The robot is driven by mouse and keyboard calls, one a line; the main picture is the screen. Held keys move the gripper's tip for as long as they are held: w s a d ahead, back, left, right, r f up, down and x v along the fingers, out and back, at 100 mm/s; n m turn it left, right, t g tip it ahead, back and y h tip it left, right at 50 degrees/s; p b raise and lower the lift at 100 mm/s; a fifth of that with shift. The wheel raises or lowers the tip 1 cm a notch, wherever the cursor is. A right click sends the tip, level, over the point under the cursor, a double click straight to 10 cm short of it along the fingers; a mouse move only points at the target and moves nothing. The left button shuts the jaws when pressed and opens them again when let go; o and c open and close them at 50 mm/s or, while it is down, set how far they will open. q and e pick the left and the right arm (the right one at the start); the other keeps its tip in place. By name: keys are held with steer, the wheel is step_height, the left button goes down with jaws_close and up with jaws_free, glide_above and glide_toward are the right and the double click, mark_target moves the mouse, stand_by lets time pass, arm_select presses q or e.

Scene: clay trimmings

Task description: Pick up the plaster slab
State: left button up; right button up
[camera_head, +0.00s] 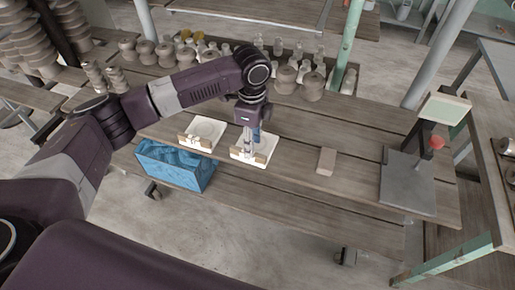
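Two white, squarish slab-like pieces lie on the wooden table. The left white slab (205,132) has a round shape on its face and brown parts at its front edge. The right white slab (265,152) looks similar. I cannot tell which is the plaster slab. My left gripper (247,153) points down over the right slab and hides part of its middle. The fingers are too small to tell whether they are open or touching it. A small blue part shows beside the fingers. My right gripper is not in view.
A blue-lined bin (174,168) stands at the table's front left. A tan block (326,161) lies right of the slabs. A grey plate with a raised display (408,184) is at the right end. Several pots (286,80) line the back. Table between block and plate is clear.

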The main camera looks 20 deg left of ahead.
arm_select(q)
steer(key=shift+s+f+p, duration=0.2)
steer(key=shift+f+p, duration=0.3)
steer(key=shift+f, duration=1.7)
steer(key=shift+c, duration=0.3)
jaws_close()
